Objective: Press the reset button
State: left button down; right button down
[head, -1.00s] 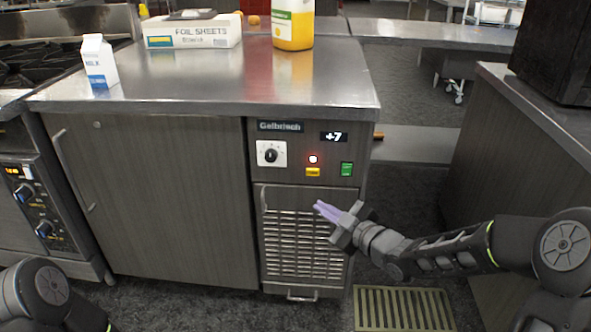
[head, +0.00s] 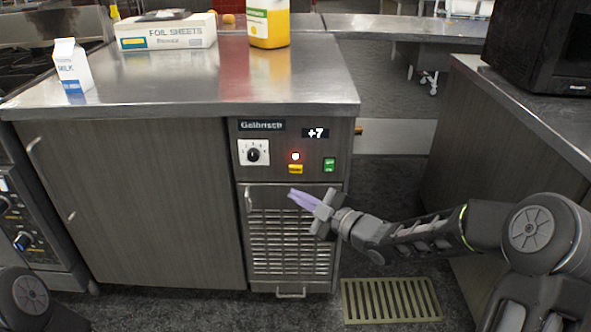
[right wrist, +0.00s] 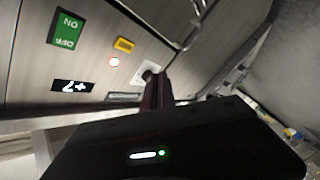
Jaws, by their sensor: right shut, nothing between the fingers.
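The control panel is on the front of a grey counter unit. A small yellow button (head: 295,169) sits just below a lit red light (head: 295,156); its lettering is too small to read. The yellow button also shows in the right wrist view (right wrist: 124,44), with the red light (right wrist: 114,62) beside it. My right gripper (head: 291,194) is shut and empty, its purple fingers pointing left and slightly up. In the head picture its tips appear a little below the yellow button; contact is not visible. My left gripper is out of view.
A green on/off switch (head: 329,164), a dial (head: 254,153) and a display reading +7 (head: 315,133) share the panel. A vent grille (head: 290,245) lies below. Milk (head: 72,66), a foil box (head: 165,32) and a yellow bottle (head: 268,24) stand on the counter.

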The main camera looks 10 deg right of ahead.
aim_at(289, 171)
jog(key=shift+w+d+p, duration=0.15)
jog(key=shift+w+d, duration=0.15)
jog(key=shift+w, duration=0.85)
jog(key=shift+w+d+p, duration=0.1)
jog(key=shift+w+d, duration=0.2)
jog(key=shift+w, duration=0.9)
jog(key=shift+w+d+p, duration=0.15)
jog(key=shift+w+d, duration=0.15)
jog(key=shift+w, duration=0.85)
jog(key=shift+w+d, duration=0.1)
jog(key=shift+w, duration=0.25)
jog(key=shift+w+d, duration=0.1)
jog(key=shift+w, duration=0.35)
jog(key=shift+s, duration=0.1)
jog(key=shift+s+a+b, duration=0.2)
jog(key=shift+s+b, duration=0.3)
jog(key=shift+s, duration=0.25)
